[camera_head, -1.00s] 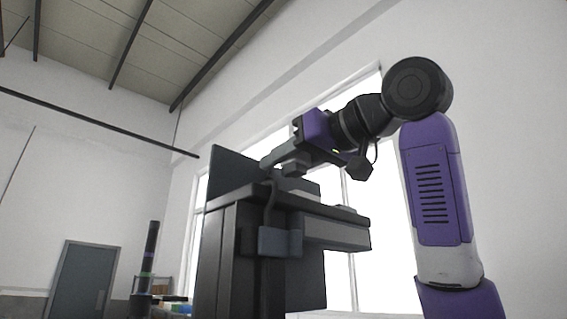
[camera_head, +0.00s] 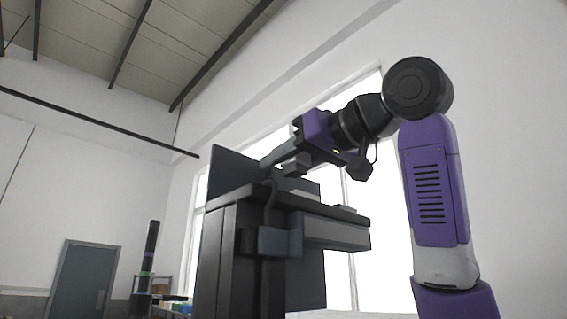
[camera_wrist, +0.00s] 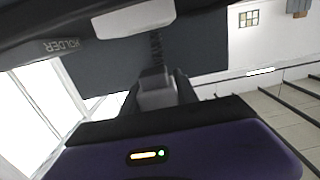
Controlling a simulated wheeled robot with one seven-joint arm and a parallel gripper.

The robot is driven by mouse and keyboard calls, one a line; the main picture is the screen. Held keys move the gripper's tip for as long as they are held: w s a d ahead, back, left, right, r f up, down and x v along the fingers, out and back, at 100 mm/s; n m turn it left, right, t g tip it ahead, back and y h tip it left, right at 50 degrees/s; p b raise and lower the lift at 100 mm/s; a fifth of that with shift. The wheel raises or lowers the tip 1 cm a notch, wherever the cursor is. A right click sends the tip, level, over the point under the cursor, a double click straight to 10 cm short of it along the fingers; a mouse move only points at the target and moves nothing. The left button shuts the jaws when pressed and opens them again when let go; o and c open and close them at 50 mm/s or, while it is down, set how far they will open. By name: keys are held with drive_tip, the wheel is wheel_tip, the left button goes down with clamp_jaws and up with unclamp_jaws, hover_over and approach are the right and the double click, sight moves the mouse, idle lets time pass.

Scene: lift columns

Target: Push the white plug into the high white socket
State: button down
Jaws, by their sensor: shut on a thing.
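My gripper (camera_head: 278,158) reaches leftward over the top of a dark column head (camera_head: 250,205). In the wrist view my gripper (camera_wrist: 157,80) has its fingers closed on a pale grey-white block, which I take for the white plug (camera_wrist: 157,97). A dark ribbed cable (camera_wrist: 156,50) shows beyond the block. In the head view the plug is too small and shadowed to make out. I cannot identify the high white socket for certain. A smooth white part (camera_wrist: 133,18) at the top of the wrist view lies apart from the plug.
A dark upright panel (camera_head: 232,172) stands behind the column top. A grey ledge (camera_head: 335,232) and a bluish box (camera_head: 279,242) sit on its front. A dark part marked "HOLDER" (camera_wrist: 62,46) crosses the wrist view's upper left. Open air lies right of the column.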

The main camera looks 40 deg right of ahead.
drive_tip(key=shift+f+b, duration=1.8)
drive_tip(key=shift+f, duration=0.5)
idle(1.0)
drive_tip(key=shift+c, duration=1.4)
unclamp_jaws()
drive_tip(key=shift+r, duration=0.2)
wheel_tip(320, 180, up, 7)
drive_tip(key=p, duration=0.6)
drive_tip(key=shift+f, duration=0.15)
